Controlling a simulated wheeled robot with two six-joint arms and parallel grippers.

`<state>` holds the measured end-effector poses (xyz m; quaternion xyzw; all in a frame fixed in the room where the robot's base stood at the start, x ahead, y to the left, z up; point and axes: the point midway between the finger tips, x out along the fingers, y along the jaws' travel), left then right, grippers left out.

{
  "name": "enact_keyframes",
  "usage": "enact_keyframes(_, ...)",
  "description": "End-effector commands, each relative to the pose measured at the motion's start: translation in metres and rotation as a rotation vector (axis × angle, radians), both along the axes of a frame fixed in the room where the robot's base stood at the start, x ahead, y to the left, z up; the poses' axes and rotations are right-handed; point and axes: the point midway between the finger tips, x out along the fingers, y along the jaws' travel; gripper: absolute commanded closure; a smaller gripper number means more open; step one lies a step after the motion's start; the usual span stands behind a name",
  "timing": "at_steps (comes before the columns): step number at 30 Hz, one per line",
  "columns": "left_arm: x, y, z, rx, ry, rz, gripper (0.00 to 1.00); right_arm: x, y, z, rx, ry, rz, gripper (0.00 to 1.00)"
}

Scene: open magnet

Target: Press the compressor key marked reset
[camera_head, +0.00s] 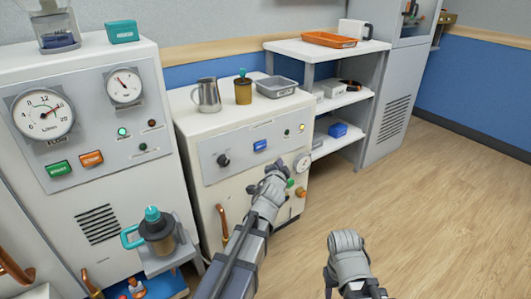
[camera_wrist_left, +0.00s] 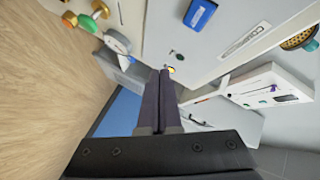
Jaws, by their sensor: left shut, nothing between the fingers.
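The compressor (camera_head: 215,190) is the cream cabinet in the middle of the head view, with a pale front panel. A blue key (camera_head: 260,146) sits on that panel; its marking is too small to read. The blue key also shows at the top of the left wrist view (camera_wrist_left: 200,14), near a label starting "COM". My left gripper (camera_head: 276,168) is shut and empty, in front of the panel, below and right of the blue key. In the left wrist view its fingertips (camera_wrist_left: 165,72) overlap a small yellow lamp (camera_wrist_left: 172,69); contact is unclear. My right gripper (camera_head: 345,243) is over open floor.
A round gauge (camera_head: 302,163) and a green knob (camera_head: 290,183) are beside my left gripper. A black knob (camera_head: 223,160) is on the panel's left. A jug (camera_head: 207,95) and a grey tray (camera_head: 276,87) stand on top. Wooden floor (camera_head: 430,200) is clear at right.

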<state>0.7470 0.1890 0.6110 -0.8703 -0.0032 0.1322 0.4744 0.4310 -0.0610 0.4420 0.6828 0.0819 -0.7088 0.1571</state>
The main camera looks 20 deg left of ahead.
Motion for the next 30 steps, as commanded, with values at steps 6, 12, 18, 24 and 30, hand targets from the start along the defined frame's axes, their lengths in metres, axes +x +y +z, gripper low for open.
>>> enact_keyframes(6, 0.0, 0.0, 0.0, 0.001, -0.001, -0.001, 1.0, 0.0, 0.0, 0.0, 0.0, 0.0, 0.0, 0.5)
enact_keyframes(12, 0.002, 0.002, 0.0, 0.0, -0.001, 0.001, 1.0, 0.0, 0.0, 0.0, 0.0, 0.0, 0.0, 0.5)
enact_keyframes(18, 0.014, 0.017, 0.0, -0.001, -0.001, 0.003, 1.0, 0.0, 0.0, 0.0, 0.0, 0.0, 0.0, 0.5)
enact_keyframes(24, 0.032, 0.039, 0.0, -0.002, -0.001, 0.003, 1.0, 0.0, 0.0, 0.0, 0.0, 0.0, 0.0, 0.5)
enact_keyframes(30, 0.046, 0.056, 0.0, -0.001, 0.0, 0.002, 1.0, 0.0, 0.0, 0.0, 0.0, 0.0, 0.0, 0.5)
